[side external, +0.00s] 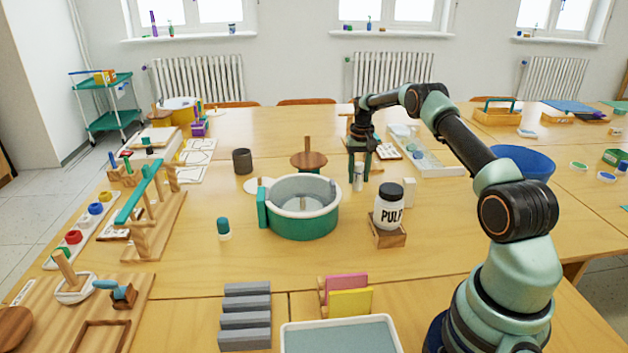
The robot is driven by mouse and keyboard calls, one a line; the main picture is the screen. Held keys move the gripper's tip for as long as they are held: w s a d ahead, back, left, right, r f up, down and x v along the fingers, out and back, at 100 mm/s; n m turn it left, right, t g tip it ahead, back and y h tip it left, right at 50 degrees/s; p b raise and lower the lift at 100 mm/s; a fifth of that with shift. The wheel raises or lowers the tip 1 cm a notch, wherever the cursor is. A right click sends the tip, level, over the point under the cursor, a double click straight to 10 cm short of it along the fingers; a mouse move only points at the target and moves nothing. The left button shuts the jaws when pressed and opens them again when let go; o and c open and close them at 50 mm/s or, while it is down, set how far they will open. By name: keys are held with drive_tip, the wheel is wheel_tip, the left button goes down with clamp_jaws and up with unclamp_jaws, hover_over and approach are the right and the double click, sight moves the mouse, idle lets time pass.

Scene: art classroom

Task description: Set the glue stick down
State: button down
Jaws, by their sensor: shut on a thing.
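My gripper (359,176) points down over the middle of the table, behind the green-and-white round tub and left of the PULP jar. Its fingers are shut on a small pale upright cylinder, the glue stick (358,182). Its upper part is hidden between the fingers. I cannot tell whether its lower end touches the table. Another small white cylinder with a teal cap (223,229) stands upright on the table, left of the tub.
The round tub (262,213) stands in front of my gripper. The PULP jar (388,206) sits on a wooden block at right. A round wooden piece with a peg (309,161) is left of my gripper. A long pale tray (428,158) lies right. Bare table (290,260) shows in front.

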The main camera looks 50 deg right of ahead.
drive_tip(key=shift+c, duration=1.7)
unclamp_jaws()
wheel_tip(320, 180, up, 12)
drive_tip(key=s+a+r+n+t, duration=0.1)
drive_tip(key=a+r+n, duration=0.1)
drive_tip(key=a+r, duration=0.65)
drive_tip(key=s+a+r+n+t, duration=0.1)
drive_tip(key=a+r+n, duration=0.1)
drive_tip(key=a+r, duration=0.65)
drive_tip(key=s+a+f+n+t, duration=0.1)
drive_tip(key=s+a+f+n, duration=0.1)
drive_tip(key=s+a, duration=0.5)
drive_tip(key=s+a+f+n+t, duration=0.2)
drive_tip(key=s+a+f+n, duration=0.1)
drive_tip(key=s+a, duration=0.5)
drive_tip(key=a+f, duration=0.1)
drive_tip(key=a, duration=0.2)
drive_tip(key=shift+s+f+t, duration=0.15)
drive_tip(key=shift+f+t, duration=0.05)
drive_tip(key=shift+t, duration=0.1)
